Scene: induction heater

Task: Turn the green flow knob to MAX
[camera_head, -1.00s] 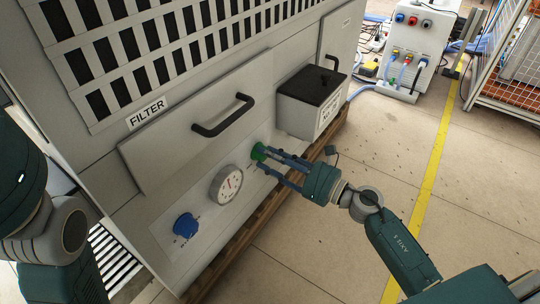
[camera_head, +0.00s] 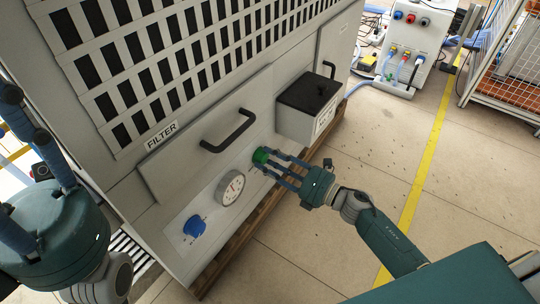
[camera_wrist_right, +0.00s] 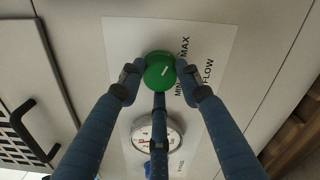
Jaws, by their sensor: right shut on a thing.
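The green flow knob (camera_head: 261,156) sits on the front panel of the grey cabinet, right of a round gauge (camera_head: 230,188). My right gripper (camera_head: 267,162) is shut on the knob, its blue fingers around the rim. In the right wrist view the green knob (camera_wrist_right: 159,72) has a white mark that points up and to the right. The printed words MIN, MAX and FLOW (camera_wrist_right: 208,72) stand to its right there. My left gripper (camera_head: 28,140) is at the left edge, fingers spread and empty, away from the knob.
A blue knob (camera_head: 194,226) is left of the gauge. Above are a black handle (camera_head: 228,131) on a FILTER panel and a protruding grey box with a black top (camera_head: 308,94). The floor to the right is clear up to a yellow line (camera_head: 428,170).

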